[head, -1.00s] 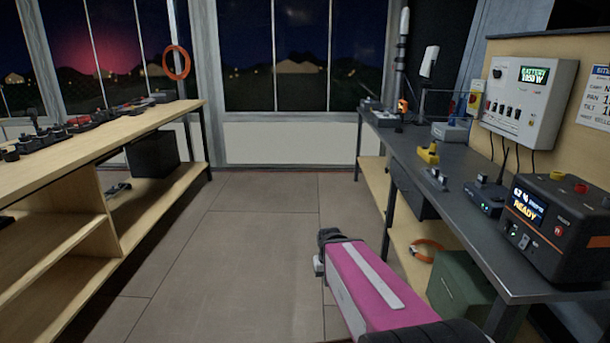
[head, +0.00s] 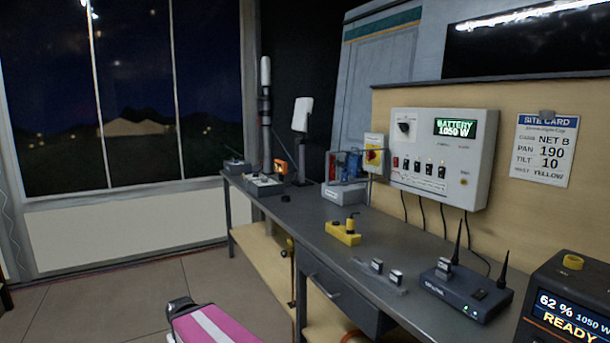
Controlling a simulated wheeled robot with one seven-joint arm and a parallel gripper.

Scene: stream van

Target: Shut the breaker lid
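No part is clearly labelled as a breaker lid. A grey box with a clear bluish upper part and red inside (head: 345,172) stands at the back of the dark bench, against the wall. A small yellow-and-white box with a red knob (head: 375,156) is on the wall edge beside it. A white control panel (head: 440,156) on the board has a dial, several switches and a display reading BATTERY 1050 W. Which of these bears the lid I cannot tell. My pink arm shows low in the head view, well short of the bench; my gripper's fingers do not show.
The dark bench (head: 322,248) carries a yellow block (head: 343,232), small grey pieces on a tray (head: 377,276), a router with antennas (head: 466,291) and a power station (head: 570,305). A drawer (head: 345,295) hangs beneath. Floor (head: 110,300) is clear at left.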

